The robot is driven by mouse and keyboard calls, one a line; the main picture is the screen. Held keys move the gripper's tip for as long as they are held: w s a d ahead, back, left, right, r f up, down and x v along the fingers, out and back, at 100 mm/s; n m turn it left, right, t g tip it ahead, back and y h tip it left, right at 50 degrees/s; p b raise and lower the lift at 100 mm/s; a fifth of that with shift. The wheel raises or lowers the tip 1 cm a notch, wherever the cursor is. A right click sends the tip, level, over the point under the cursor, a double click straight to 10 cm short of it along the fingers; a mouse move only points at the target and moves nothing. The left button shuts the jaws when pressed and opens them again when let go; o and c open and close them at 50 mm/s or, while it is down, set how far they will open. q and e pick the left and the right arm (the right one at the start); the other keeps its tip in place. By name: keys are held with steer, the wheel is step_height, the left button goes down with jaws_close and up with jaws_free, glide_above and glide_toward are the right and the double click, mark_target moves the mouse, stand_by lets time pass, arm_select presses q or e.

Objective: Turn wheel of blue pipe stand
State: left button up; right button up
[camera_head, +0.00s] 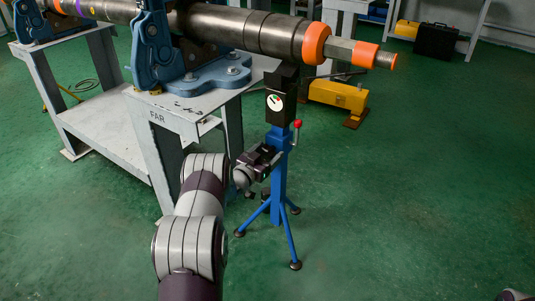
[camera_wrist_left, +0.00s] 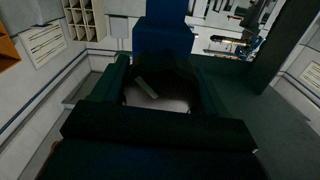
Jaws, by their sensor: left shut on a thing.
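The blue pipe stand (camera_head: 278,180) stands upright on splayed legs in the middle of the head view. It has a black head with a round dial (camera_head: 276,102) and a red-knobbed lever (camera_head: 297,126). My left gripper (camera_head: 268,157) is at the left side of its column, at mid-height, shut on the stand's wheel, which is mostly hidden by the gripper. In the left wrist view the blue column (camera_wrist_left: 167,35) rises beyond the dark, poorly lit jaws.
A thick grey pipe (camera_head: 240,27) with orange collars passes above the stand's head. It lies in blue vises (camera_head: 152,45) on a white table (camera_head: 180,108) at left. A yellow box (camera_head: 338,96) is behind. Green floor at right is clear.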

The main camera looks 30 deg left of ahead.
arm_select(q)
steer(key=m, duration=0.5)
steer(key=shift+b, duration=0.35)
steer(key=m+b, duration=0.1)
steer(key=m, duration=0.3)
steer(key=shift+m, duration=0.3)
steer(key=m+b, duration=0.1)
steer(key=m, duration=0.3)
steer(key=shift+f+m+b, duration=0.15)
steer(key=shift+m+b, duration=0.15)
steer(key=shift+b, duration=0.05)
steer(key=m+b, duration=0.2)
steer(key=m, duration=0.2)
steer(key=shift+d+f+m, duration=0.1)
steer(key=shift+m, duration=0.2)
steer(key=m+b, duration=0.3)
steer(key=m, duration=0.1)
steer(key=shift+f, duration=0.15)
steer(key=m+b, duration=0.9)
steer(key=b, duration=0.1)
steer(key=shift+f, duration=0.15)
steer(key=shift+r+m+b, duration=0.2)
steer(key=shift+m+b, duration=0.8)
steer(key=shift+b, duration=0.4)
